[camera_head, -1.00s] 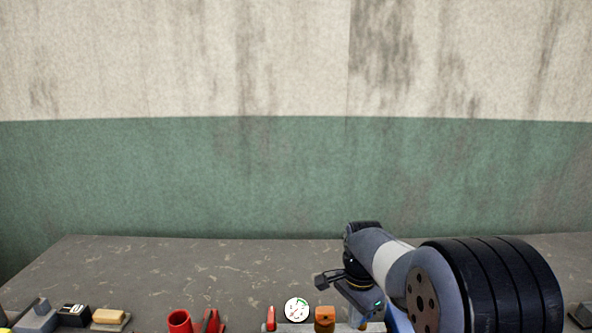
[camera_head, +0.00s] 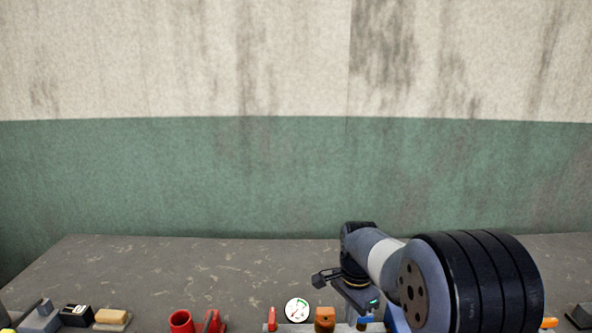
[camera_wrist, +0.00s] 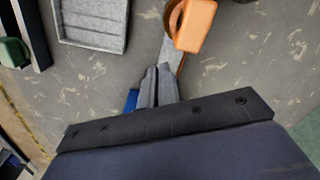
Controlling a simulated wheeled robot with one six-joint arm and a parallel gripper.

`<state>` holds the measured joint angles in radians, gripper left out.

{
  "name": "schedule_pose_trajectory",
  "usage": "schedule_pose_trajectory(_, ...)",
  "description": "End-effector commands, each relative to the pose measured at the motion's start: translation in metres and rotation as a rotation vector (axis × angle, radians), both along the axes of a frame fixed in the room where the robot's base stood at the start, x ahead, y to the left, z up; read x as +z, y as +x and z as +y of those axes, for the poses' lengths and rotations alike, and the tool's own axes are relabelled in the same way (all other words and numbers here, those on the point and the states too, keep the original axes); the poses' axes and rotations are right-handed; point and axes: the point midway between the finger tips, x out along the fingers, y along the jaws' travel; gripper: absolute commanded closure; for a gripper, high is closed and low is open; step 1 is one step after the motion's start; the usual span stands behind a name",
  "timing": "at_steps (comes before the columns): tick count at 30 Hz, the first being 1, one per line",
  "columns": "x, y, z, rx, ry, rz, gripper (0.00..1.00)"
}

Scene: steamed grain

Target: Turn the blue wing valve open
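In the wrist view, my gripper (camera_wrist: 156,88) points down at the bench, its two grey fingers close together with only a narrow dark gap between them. A blue part (camera_wrist: 131,99), probably the blue wing valve, shows just left of the fingers, mostly hidden by them and the dark gripper body. I cannot tell whether the fingers touch or hold it. In the head view, a small blue patch (camera_head: 365,320) shows at the bottom edge under my arm; the fingers are out of sight there.
An orange handle (camera_wrist: 194,25) on a grey pipe stands just beyond the fingers. A grey tray (camera_wrist: 92,38) lies to its left. The bench behind is clear.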

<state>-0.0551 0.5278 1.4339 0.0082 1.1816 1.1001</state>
Motion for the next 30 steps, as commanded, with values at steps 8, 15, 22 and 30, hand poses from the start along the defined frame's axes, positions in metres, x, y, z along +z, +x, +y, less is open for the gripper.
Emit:
schedule_pose_trajectory(8,0.003,0.0,-0.001,-0.002,-0.013,-0.014,1.0)
schedule_pose_trajectory(15,0.014,-0.001,0.002,-0.001,-0.012,-0.011,1.0)
schedule_pose_trajectory(22,0.042,-0.002,0.003,0.0,-0.009,-0.008,1.0)
schedule_pose_trajectory(30,0.063,-0.003,0.004,0.001,-0.008,-0.004,1.0)
